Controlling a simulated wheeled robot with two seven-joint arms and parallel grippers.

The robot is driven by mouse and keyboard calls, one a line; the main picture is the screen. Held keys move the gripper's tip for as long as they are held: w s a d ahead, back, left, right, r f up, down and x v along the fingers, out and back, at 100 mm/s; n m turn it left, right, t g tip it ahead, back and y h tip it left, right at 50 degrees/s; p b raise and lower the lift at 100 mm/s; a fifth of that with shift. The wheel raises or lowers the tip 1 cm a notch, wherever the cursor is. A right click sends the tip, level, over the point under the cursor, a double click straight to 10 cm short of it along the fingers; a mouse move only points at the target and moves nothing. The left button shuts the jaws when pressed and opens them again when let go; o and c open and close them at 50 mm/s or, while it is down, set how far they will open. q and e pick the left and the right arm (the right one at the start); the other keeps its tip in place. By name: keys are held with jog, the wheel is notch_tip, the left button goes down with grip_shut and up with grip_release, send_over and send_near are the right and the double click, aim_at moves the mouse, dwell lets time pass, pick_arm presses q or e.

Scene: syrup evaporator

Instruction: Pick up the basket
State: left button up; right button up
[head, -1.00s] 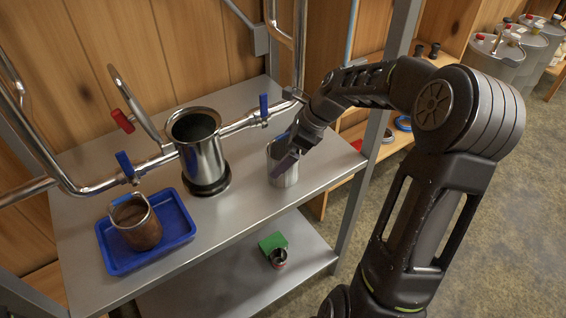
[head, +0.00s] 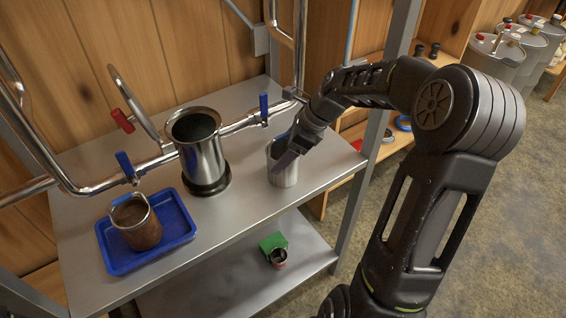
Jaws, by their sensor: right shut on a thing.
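A silver open-topped container (head: 283,172) stands upright on the right part of the metal table. My right gripper (head: 284,162) reaches down to it from the upper right and is shut on its rim. The gripper hides part of the rim and the inside. A brown round basket (head: 137,226) with a thin metal hoop handle stands in a blue tray (head: 179,222) at the left, well apart from my right gripper. My left gripper is not in view.
A red valve handle (head: 122,121) is behind. A green block (head: 272,242) and small jar (head: 279,258) sit on the lower shelf. A grey post (head: 363,160) rises right.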

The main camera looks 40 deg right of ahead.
aim_at(283, 135)
jog(key=shift+r, duration=0.15)
notch_tip(283, 135, up, 10)
jog(key=shift+f+b, duration=0.1)
jog(key=shift+b, duration=0.25)
jog(key=shift+s+f, duration=0.1)
dwell(1.9)
